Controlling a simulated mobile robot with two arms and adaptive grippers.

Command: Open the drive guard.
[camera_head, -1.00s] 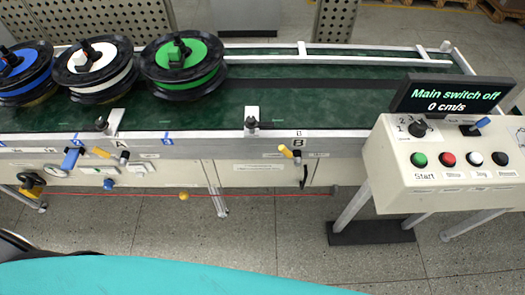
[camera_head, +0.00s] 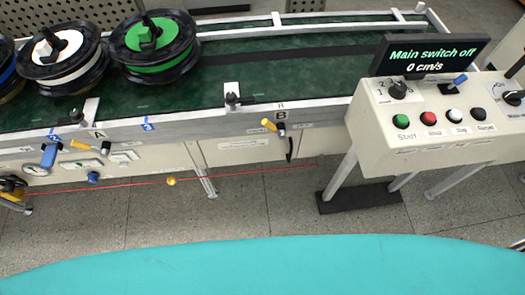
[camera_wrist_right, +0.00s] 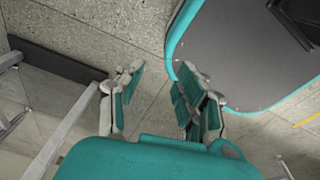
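A pale front panel (camera_head: 240,149) with a small label and a black handle (camera_head: 290,148) sits under the conveyor near mark B. It looks shut and may be the drive guard; no label readable here names it so. A yellow-handled lever (camera_head: 272,125) is just above it. My right gripper (camera_wrist_right: 157,72) is open and empty in the right wrist view, above the floor, with its two fingers apart. It is not in the head view, and neither is my left gripper.
The conveyor (camera_head: 300,75) carries spools, including a green one (camera_head: 157,45) and a white one (camera_head: 62,55). A control box (camera_head: 440,120) stands at right, its display (camera_head: 430,55) reading "Main switch off, 0 cm/s". A red cord (camera_head: 120,184) runs low along the front. Floor in front is clear.

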